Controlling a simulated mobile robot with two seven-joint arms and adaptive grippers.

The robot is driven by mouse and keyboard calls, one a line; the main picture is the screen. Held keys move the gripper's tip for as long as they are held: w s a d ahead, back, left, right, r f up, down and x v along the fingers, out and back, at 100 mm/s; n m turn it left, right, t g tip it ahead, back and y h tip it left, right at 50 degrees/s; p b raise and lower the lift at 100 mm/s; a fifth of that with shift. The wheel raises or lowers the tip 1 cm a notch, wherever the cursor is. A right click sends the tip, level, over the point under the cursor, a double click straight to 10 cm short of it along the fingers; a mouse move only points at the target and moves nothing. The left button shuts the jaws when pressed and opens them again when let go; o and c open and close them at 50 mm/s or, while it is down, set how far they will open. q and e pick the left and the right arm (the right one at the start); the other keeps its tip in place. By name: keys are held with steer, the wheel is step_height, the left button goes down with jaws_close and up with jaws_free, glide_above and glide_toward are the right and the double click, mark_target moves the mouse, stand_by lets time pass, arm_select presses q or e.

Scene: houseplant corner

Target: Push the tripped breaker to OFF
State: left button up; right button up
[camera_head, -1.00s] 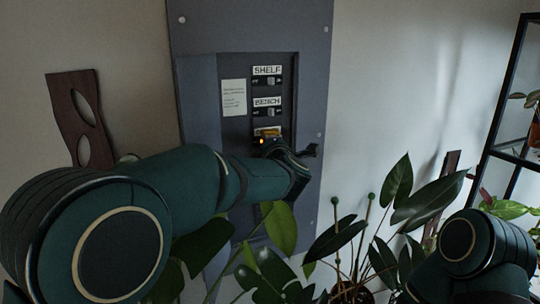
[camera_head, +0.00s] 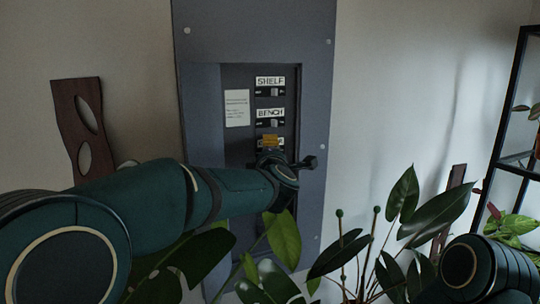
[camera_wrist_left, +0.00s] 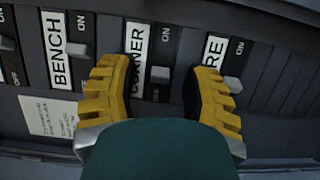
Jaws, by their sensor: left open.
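The grey breaker panel (camera_head: 310,110) is on the wall. In the head view its column shows the SHELF breaker (camera_head: 275,92) and BENCH breaker (camera_head: 276,122); lower ones are hidden by my arm. The left wrist view shows the BENCH toggle (camera_wrist_left: 76,48), the CORNER toggle (camera_wrist_left: 160,74) and a toggle on a label ending in RE (camera_wrist_left: 233,83). My left gripper (camera_wrist_left: 160,78) is open and empty, its yellow-padded fingers either side of the CORNER toggle. In the head view my left gripper (camera_head: 271,148) is at the panel. My right gripper is out of view.
A paper notice (camera_head: 237,108) is beside the breakers. Leafy plants (camera_head: 345,250) stand below and right of the panel, with leaves (camera_head: 284,238) near my left arm. A black shelf frame (camera_head: 496,150) stands at right. The wall right of the panel is clear.

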arm_select(q)
steer(key=s, duration=1.2)
steer(key=shift+d, duration=0.35)
